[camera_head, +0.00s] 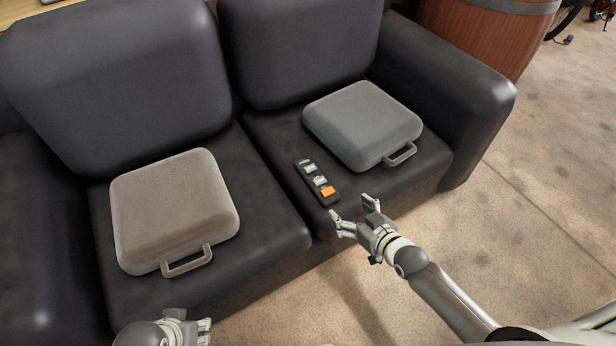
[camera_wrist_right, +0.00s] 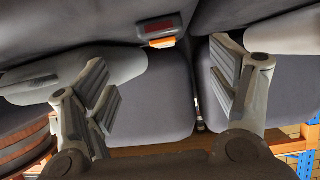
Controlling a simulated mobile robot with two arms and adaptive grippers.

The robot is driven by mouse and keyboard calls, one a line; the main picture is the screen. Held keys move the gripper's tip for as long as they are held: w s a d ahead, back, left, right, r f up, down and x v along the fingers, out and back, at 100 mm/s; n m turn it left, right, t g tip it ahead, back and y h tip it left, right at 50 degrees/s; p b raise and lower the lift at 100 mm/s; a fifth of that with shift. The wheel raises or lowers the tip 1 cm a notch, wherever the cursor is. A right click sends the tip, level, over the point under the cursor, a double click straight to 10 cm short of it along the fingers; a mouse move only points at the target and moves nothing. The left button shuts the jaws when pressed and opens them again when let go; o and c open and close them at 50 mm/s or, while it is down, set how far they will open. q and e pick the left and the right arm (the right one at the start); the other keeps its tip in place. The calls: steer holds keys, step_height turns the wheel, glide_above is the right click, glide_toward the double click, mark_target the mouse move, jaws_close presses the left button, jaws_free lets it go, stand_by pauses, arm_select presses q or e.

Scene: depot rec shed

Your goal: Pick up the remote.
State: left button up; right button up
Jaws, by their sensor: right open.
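The remote (camera_head: 317,182) is dark with grey buttons and an orange patch at its near end. It lies on the right seat cushion of the dark sofa, left of a grey case. My right gripper (camera_head: 353,215) is open and empty, just in front of the seat edge, near the orange end of the remote and apart from it. In the right wrist view the remote (camera_wrist_right: 160,30) shows at the top, above the gap between the open fingers (camera_wrist_right: 165,95). My left gripper (camera_head: 190,328) is at the bottom edge, partly cut off; its jaw state is unclear.
A grey case (camera_head: 362,120) with a handle lies right of the remote. A beige case (camera_head: 175,208) lies on the left cushion. The sofa (camera_head: 440,75) has a thick right armrest and back cushions. A wooden barrel (camera_head: 485,35) stands behind. The floor (camera_head: 540,190) at right is clear.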

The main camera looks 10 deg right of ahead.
mark_target(327, 190)
steer(key=w, duration=0.1)
steer(key=w+a+b, duration=0.1)
steer(key=w, duration=0.1)
steer(key=shift+a+f, duration=0.15)
steer(key=shift+f, duration=0.05)
steer(key=shift+b+x, duration=0.35)
steer(key=shift+x, duration=0.8)
steer(key=shift+w+a+f, duration=0.15)
steer(key=shift+w, duration=0.25)
steer(key=b+x, duration=0.2)
steer(key=shift+w+a+f, duration=0.1)
steer(key=shift+w, duration=0.25)
steer(key=shift+x, duration=0.85)
steer(key=shift+w+a, duration=0.1)
steer(key=shift+w, duration=0.05)
steer(key=c, duration=1.2)
arm_select(q)
steer(key=w+r+t, duration=0.1)
steer(key=w+d+r+t, duration=0.1)
steer(key=w, duration=0.1)
steer(key=w+r+t, duration=0.1)
steer(key=shift+w+d+r+h, duration=0.2)
steer(key=shift+w+r+h, duration=0.1)
steer(key=shift+h, duration=0.1)
arm_select(e)
steer(key=shift+c, duration=0.2)
arm_select(q)
steer(key=shift+s, duration=0.15)
arm_select(e)
steer(key=shift+r, duration=0.25)
